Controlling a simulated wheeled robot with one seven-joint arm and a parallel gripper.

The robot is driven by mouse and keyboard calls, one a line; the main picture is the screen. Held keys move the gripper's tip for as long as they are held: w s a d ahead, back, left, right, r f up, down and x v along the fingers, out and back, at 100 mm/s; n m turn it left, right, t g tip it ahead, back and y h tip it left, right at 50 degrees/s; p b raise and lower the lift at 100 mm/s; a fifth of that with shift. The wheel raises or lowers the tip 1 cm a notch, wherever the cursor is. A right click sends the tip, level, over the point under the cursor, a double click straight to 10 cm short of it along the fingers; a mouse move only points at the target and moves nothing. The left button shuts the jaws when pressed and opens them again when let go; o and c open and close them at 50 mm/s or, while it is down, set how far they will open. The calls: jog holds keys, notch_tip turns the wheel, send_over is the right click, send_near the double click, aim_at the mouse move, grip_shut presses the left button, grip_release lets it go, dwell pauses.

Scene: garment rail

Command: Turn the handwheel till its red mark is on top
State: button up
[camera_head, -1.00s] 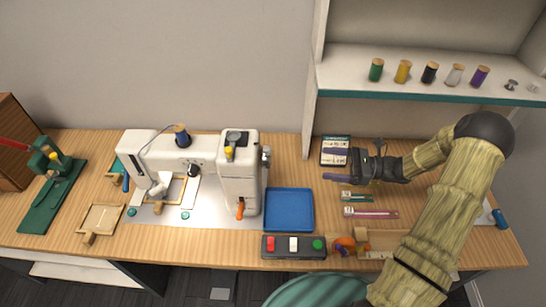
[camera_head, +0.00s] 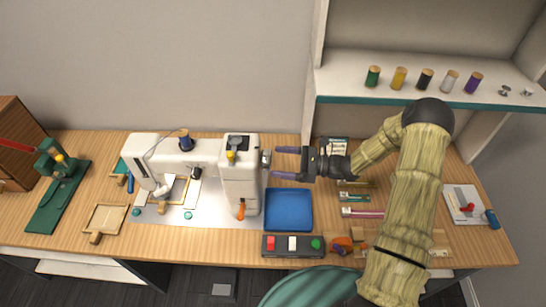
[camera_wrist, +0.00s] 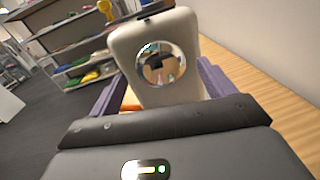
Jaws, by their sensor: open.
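The handwheel (camera_head: 265,160) is a small metal disc on the right end of the white sewing machine (camera_head: 240,182). In the wrist view the handwheel (camera_wrist: 161,63) shows face-on as a shiny, mirror-like round disc on the machine's white end (camera_wrist: 183,30). I cannot make out a red mark on it in either view. My gripper (camera_head: 279,163) is open, its two purple fingers pointing left at the handwheel. In the wrist view the fingers (camera_wrist: 160,88) stand on either side of the machine's end, with the disc between them and slightly ahead. Nothing is held.
A blue tray (camera_head: 289,210) lies below my gripper. A control box (camera_head: 293,245) with red, white and green buttons sits at the table's front edge. A shelf (camera_head: 430,100) with several thread spools overhangs the right. Small packets (camera_head: 357,197) lie on the table under my arm.

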jog(key=a, duration=0.3)
jog(key=shift+w, duration=0.25)
jog(key=c, duration=1)
jog(key=shift+o, duration=0.2)
jog(key=shift+f+n, duration=0.1)
jog(key=shift+n, duration=0.2)
